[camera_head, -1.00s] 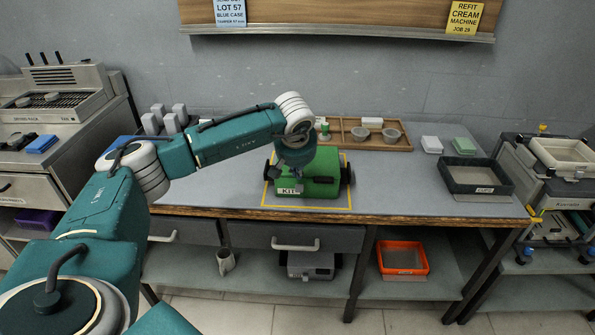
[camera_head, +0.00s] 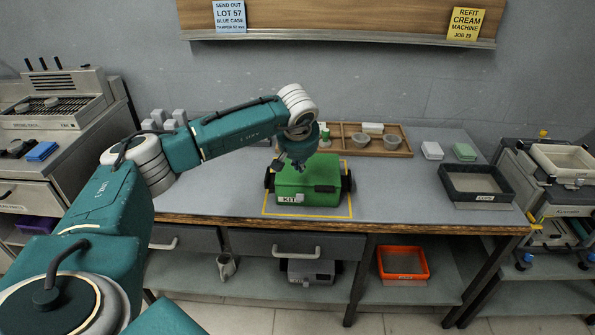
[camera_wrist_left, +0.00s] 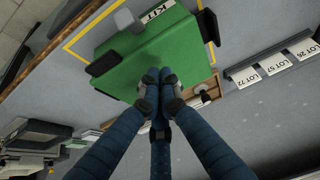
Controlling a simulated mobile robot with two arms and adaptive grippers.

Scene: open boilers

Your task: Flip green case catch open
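The green case (camera_head: 318,177) stands shut on the bench inside a yellow outline, with a white KIT label (camera_head: 288,198) on its front. A small grey catch (camera_head: 300,198) shows beside the label; its exact position is too small to tell. In the left wrist view the case (camera_wrist_left: 145,60) fills the upper middle, with the label (camera_wrist_left: 156,13) at the top. My left gripper (camera_head: 297,163) is above the case's top, near its left part. In the wrist view its blue-grey fingers (camera_wrist_left: 160,82) come together at the tips with nothing between them. My right gripper is out of view.
Behind the case is a wooden tray (camera_head: 394,149) with bowls. A black bin (camera_head: 477,196) stands to the right on the bench. White and green blocks (camera_head: 465,151) lie near the wall. The bench between the case and the black bin is clear.

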